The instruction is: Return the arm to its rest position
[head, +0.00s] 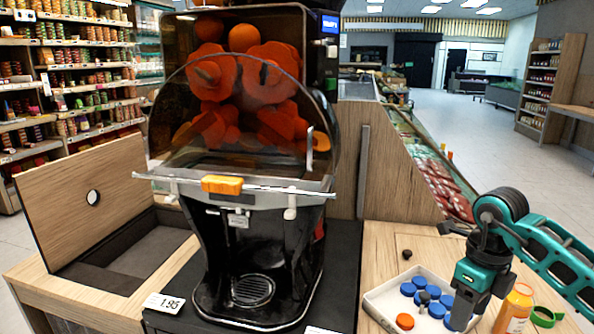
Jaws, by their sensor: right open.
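My right gripper (463,316) is at the lower right, pointing down over the right part of a white tray (378,303). Its teal arm comes in from the right edge. It is open, and I see nothing held in it. A bottle of orange juice (514,308) stands just right of the gripper. The orange juicer (255,190) stands in the middle of the counter, with its clear front cover over the orange drums. My left gripper is not in view.
The tray holds several blue caps (420,282) and one orange cap (404,321). A green ring (544,317) lies right of the bottle. A small black knob (407,254) is behind the tray. An open wooden lid (85,205) stands at left. Stocked shelves line the far left.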

